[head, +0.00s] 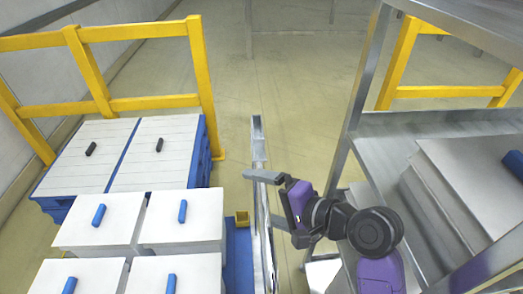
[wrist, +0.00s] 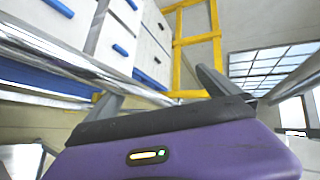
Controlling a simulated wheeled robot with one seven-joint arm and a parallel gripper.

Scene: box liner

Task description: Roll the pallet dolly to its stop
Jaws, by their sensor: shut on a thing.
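A blue deck (head: 238,262) shows beside stacked white boxes (head: 100,222) with blue handles, and it appears to be the pallet dolly. A shiny metal bar (head: 264,245) runs along its right side. My gripper (head: 263,196) is shut on this bar, with the purple gripper body to its right. In the wrist view, the chrome bar (wrist: 70,62) slants in from the left and passes between my fingers (wrist: 165,92). A small yellow block (head: 242,218) sits at the deck's far right corner; I cannot tell whether it is the stop. The dolly's wheels are hidden.
A blue base with white-topped boxes (head: 120,150) and black handles stands beyond the near boxes. Yellow railings (head: 140,102) stand behind it. A metal shelf rack (head: 440,122) holding white boxes stands close on my right. The floor (head: 285,95) ahead is clear.

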